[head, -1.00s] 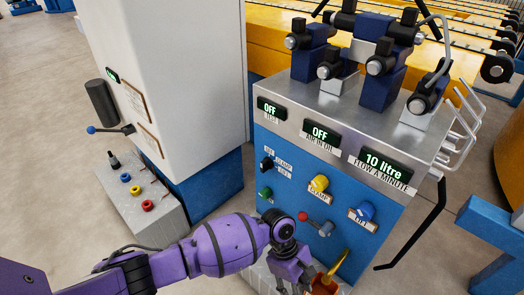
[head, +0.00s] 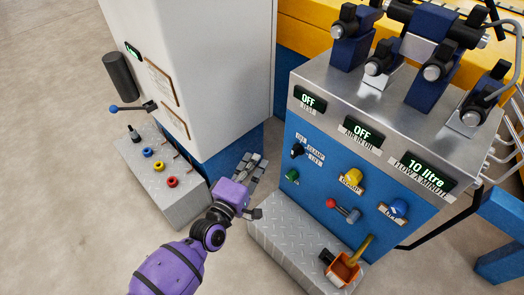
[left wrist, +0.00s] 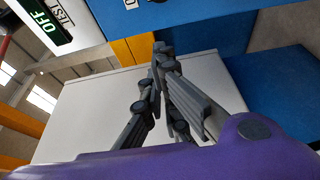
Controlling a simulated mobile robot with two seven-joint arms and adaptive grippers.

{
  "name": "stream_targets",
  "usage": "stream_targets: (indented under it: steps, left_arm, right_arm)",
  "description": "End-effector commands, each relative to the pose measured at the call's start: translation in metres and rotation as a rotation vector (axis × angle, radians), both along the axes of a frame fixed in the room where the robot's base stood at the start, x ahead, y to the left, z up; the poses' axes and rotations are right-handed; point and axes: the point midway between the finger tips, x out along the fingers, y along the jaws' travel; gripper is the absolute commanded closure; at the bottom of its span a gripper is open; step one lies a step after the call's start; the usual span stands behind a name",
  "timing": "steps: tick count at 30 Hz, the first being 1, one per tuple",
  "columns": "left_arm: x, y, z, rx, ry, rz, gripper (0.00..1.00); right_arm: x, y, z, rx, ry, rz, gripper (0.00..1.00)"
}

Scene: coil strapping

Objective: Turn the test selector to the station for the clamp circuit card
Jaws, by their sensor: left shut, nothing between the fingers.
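The test selector (head: 297,150) is a small black knob at the upper left of the blue panel (head: 330,185). Labels beside it include CLAMP and LIFT; I cannot tell for sure which its pointer faces. Above it the TEST display (head: 309,99) reads OFF; it also shows in the left wrist view (left wrist: 47,22). My left gripper (head: 256,160) is shut and empty, left of the panel's edge and apart from the selector. Its fingers (left wrist: 160,52) show together in the left wrist view. Two framed cards (head: 160,82) hang on the white cabinet, too small to read. My right gripper is not in view.
The panel carries a green button (head: 292,175), a yellow knob (head: 352,176), a blue knob (head: 398,208) and a red-tipped lever (head: 333,204). An orange container (head: 343,270) stands on the metal step (head: 290,240). The white cabinet (head: 200,60) stands left of the panel.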

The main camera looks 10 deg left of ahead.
Motion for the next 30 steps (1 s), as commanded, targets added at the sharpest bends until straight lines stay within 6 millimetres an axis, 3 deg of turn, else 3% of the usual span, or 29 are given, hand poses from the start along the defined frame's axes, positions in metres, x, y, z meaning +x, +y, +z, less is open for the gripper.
stream_targets:
  steps: [15, 21, 30]
  left_arm:
    - [0.092, -0.031, -0.003, -0.005, 0.006, -0.002, 1.0]
    - [0.072, -0.053, 0.0, -0.006, 0.005, -0.001, 1.0]
    - [0.067, -0.06, -0.001, -0.003, 0.005, -0.001, 1.0]
  right_arm:
    - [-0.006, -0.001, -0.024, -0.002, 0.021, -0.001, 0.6]
    - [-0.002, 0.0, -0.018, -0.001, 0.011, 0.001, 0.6]
    - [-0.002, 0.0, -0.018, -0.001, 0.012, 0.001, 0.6]
